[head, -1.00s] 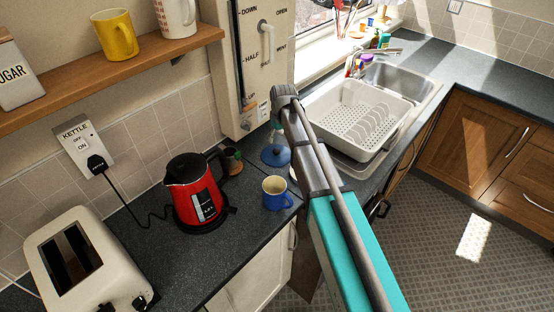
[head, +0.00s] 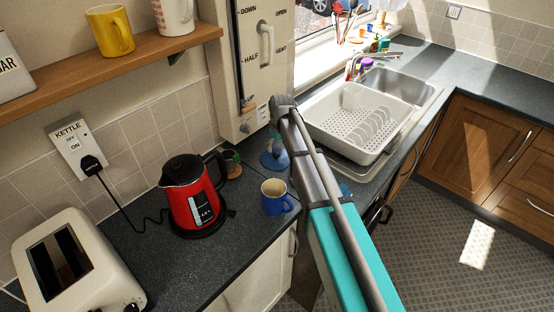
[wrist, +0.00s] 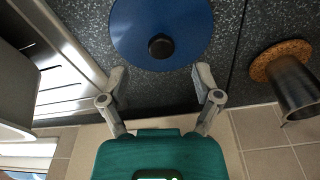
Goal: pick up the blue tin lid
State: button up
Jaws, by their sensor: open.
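The blue tin lid (wrist: 150,42), a round disc with a dark knob (wrist: 161,46), lies on the dark worktop at the top of the wrist view, its far edge cut off. In the head view the lid (head: 272,162) shows just left of my arm, behind the blue mug, partly covered. My gripper (wrist: 160,76) is open and empty, its two fingers spread apart just short of the lid's near edge in the wrist view, with the knob roughly centred between them. In the head view the fingers are not clearly visible behind my arm.
A blue mug (head: 276,200) and a red kettle (head: 192,198) stand nearby. A dark pot (wrist: 295,85) is by a cork mat (wrist: 272,58) right of the lid in the wrist view. A dish rack (head: 340,122) and sink (head: 402,85) lie to the right.

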aim_at(276, 153)
jog(key=shift+w+a+f+b, duration=0.1)
jog(key=shift+a+f+b, duration=0.05)
jog(key=shift+f+b, duration=1.15)
jog(key=shift+w+a+f+b, duration=0.1)
jog(key=shift+a+f+b, duration=0.05)
jog(key=shift+f+b, duration=1.15)
grip_shut()
jog(key=shift+r+p, duration=0.25)
jog(key=shift+p, duration=0.05)
jog(key=shift+r+p, duration=0.75)
jog(key=s+d+r+p, duration=0.2)
jog(key=s+r+p, duration=0.9)
jog(key=s, duration=0.2)
jog(key=shift+s+d, duration=0.4)
